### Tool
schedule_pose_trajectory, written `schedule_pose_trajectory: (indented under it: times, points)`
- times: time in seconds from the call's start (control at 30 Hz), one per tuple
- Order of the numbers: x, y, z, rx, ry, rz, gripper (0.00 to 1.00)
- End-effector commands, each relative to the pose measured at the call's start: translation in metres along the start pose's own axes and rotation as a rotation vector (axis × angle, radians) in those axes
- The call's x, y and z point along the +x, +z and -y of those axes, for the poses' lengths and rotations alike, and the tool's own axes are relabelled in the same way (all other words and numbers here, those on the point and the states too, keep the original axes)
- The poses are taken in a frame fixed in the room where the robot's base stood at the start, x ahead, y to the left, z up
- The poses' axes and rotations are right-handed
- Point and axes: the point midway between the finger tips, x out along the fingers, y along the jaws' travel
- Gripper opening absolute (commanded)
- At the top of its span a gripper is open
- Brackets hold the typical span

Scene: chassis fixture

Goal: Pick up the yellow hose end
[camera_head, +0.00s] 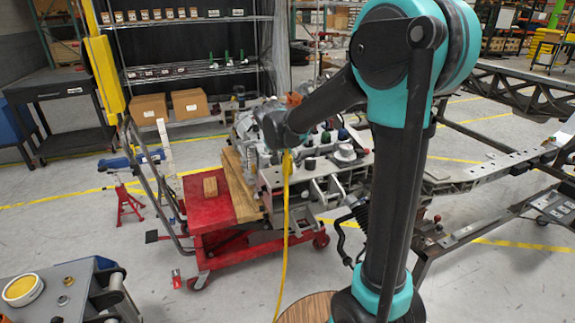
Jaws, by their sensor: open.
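A yellow hose (285,230) runs down the middle of the head view, from beside my wrist to the bottom edge. Its thicker yellow upper part (288,163), which looks like the hose end, is just below and right of my gripper end (271,130). My forearm comes down from the right to this spot. My gripper is open; its fingers are small and hard to make out against the machinery behind. I cannot tell whether they touch the hose.
A red cart (215,212) with wooden blocks stands behind, beside a grey engine assembly (320,180). A long metal chassis frame (470,185) extends to the right. Shelving (185,20) with cardboard boxes (148,108) is at the back. A grey cart (85,290) is at lower left. Floor shows between.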

Motion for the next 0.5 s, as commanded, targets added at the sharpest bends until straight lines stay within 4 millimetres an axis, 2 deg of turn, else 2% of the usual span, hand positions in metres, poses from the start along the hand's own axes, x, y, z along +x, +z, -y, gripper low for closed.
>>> schedule_pose_trajectory:
  times: [0.1, 0.33, 0.5]
  points:
    - [0.0071, 0.0000, -0.0003, 0.000, 0.000, 0.000, 0.57]
    - [0.0076, 0.0002, -0.0001, 0.000, 0.000, 0.000, 0.56]
    - [0.0075, 0.0002, -0.0001, 0.000, -0.001, 0.000, 0.35]
